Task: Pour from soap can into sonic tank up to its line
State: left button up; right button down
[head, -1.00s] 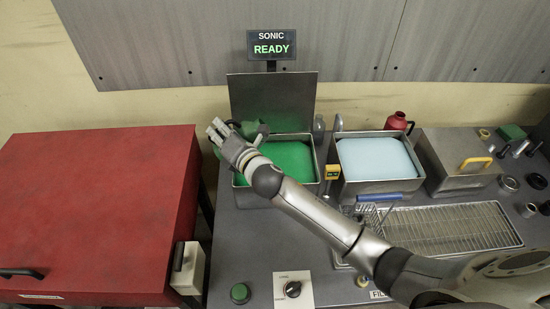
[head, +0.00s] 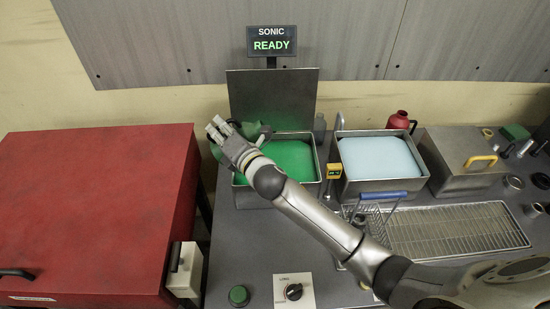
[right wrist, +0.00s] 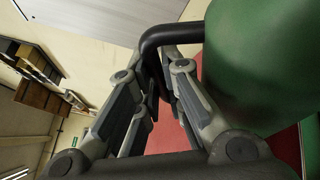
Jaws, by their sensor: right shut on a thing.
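The green soap can (head: 250,129) is at the back left corner of the sonic tank (head: 322,170), partly hidden behind my right gripper (head: 217,128). In the right wrist view the can (right wrist: 265,60) fills the upper right, and my right gripper (right wrist: 160,90) is shut on its black handle (right wrist: 150,45). The can appears tilted; its spout and any stream are hidden. The tank's lid (head: 272,97) stands open behind it. Green liquid (head: 290,160) lies in the tank, high up near the rim. I cannot make out the fill line. My left gripper is not in view.
A display (head: 271,42) reads SONIC READY. A second tank of pale blue liquid (head: 378,156), a wire basket with a blue handle (head: 382,196) and a drain rack (head: 450,230) are to the right. A red cabinet (head: 95,210) stands left. A dial (head: 293,292) and green button (head: 239,295) are in front.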

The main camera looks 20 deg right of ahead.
aim_at(236, 130)
jog(key=shift+d+f+m+b, duration=0.15)
jog(key=shift+m+b, duration=0.15)
jog(key=shift+b, duration=0.45)
jog(key=shift+d+r+m+t+b, duration=0.25)
jog(key=shift+m+t+b, duration=0.4)
jog(key=shift+b, duration=0.7)
dwell(0.3)
jog(key=shift+s+d+f+m+t+b, duration=0.15)
jog(key=shift+d+f+m+b, duration=0.25)
jog(key=shift+d+m+b, duration=0.2)
jog(key=shift+d+f+m+t+b, duration=0.1)
jog(key=shift+d+f+m+b, duration=0.25)
jog(key=shift+d+m+b, duration=0.25)
dwell(1.8)
jog(key=shift+d+m+t+b, duration=0.45)
jog(key=shift+m+b, duration=0.2)
jog(key=shift+b, duration=0.3)
dwell(1.7)
